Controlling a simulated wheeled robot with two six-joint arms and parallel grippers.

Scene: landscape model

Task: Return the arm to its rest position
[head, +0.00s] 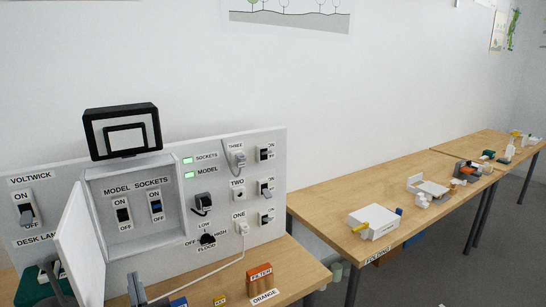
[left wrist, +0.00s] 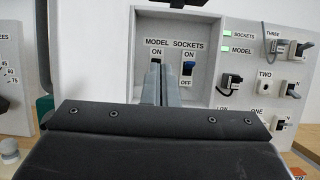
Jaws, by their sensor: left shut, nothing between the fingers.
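My left gripper (head: 137,288) shows at the bottom edge of the head view, below the model sockets box. Its fingers are shut and empty, and they also show in the left wrist view (left wrist: 160,82), pointing toward the panel. The fingers partly hide the left model sockets switch there. In the head view the box (head: 172,170) stands with its white door (head: 82,245) swung open to the left. Inside it are a dark switch (head: 123,214) and a blue switch (head: 156,207). My right gripper is not in view.
The white panel (head: 270,150) carries lit green sockets and model lights, a flood knob (head: 208,239) and several plugs and switches. An orange block (head: 260,279) stands on the wooden table in front. Another long table (head: 330,195) with small models runs off to the right.

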